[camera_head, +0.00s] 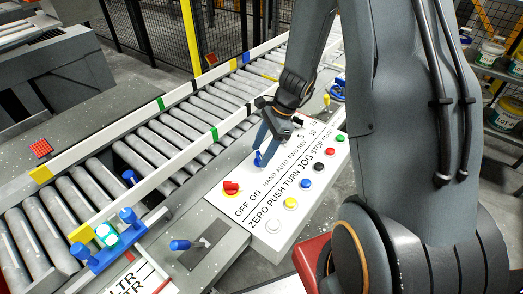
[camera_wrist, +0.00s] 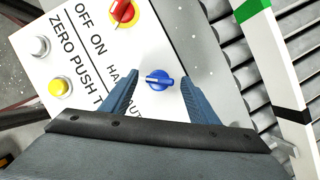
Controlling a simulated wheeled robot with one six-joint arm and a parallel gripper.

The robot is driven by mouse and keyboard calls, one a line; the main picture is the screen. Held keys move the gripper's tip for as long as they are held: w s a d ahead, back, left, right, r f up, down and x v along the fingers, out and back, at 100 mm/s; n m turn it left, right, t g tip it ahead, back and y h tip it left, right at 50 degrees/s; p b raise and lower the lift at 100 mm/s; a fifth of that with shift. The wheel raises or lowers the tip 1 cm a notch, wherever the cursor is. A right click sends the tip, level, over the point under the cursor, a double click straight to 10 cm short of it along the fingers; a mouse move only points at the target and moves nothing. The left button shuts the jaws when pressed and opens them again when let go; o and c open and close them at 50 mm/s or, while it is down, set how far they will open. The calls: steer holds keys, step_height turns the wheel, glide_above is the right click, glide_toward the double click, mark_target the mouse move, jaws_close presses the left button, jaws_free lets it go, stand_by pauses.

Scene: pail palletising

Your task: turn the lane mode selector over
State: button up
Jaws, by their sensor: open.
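The lane mode selector is a blue rotary knob (camera_wrist: 157,80) with a pale pointer line, on the white panel beside the HAND AUTO lettering. In the wrist view it sits between my open fingers (camera_wrist: 159,75), one on each side, with visible gaps to both. The pointer line lies roughly across the picture, from finger to finger. In the head view the blue knob (camera_head: 257,159) shows just below my gripper (camera_head: 267,143), which points down at the panel. Part of the HAND AUTO label is hidden by a finger in the wrist view.
A red knob (camera_head: 231,188) by OFF ON is the selector's near neighbour. White (camera_head: 273,225), yellow (camera_head: 290,203) and other coloured buttons line the panel's front. The roller conveyor (camera_head: 165,140) runs behind. A blue-handled lever (camera_head: 181,245) stands at lower left.

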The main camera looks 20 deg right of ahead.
steer(key=shift+a+f, duration=0.15)
steer(key=shift+f, duration=0.1)
steer(key=c, duration=1.1)
steer(key=shift+o, duration=0.3)
steer(key=n, duration=0.2)
steer(key=n+g, duration=0.1)
steer(key=n, duration=0.1)
steer(key=n+g, duration=0.1)
steer(key=n, duration=0.1)
steer(key=shift+w+h, duration=0.25)
steer(key=shift+h, duration=0.15)
steer(key=n, duration=0.2)
steer(key=n+g+h, duration=0.1)
steer(key=n, duration=0.1)
steer(key=shift+w+a+n+g, duration=0.1)
steer(key=shift+a+n+g, duration=0.05)
steer(key=shift+n+g, duration=0.2)
steer(key=shift+n+h, duration=0.6)
steer(key=shift+n, duration=0.95)
steer(key=shift+g, duration=0.25)
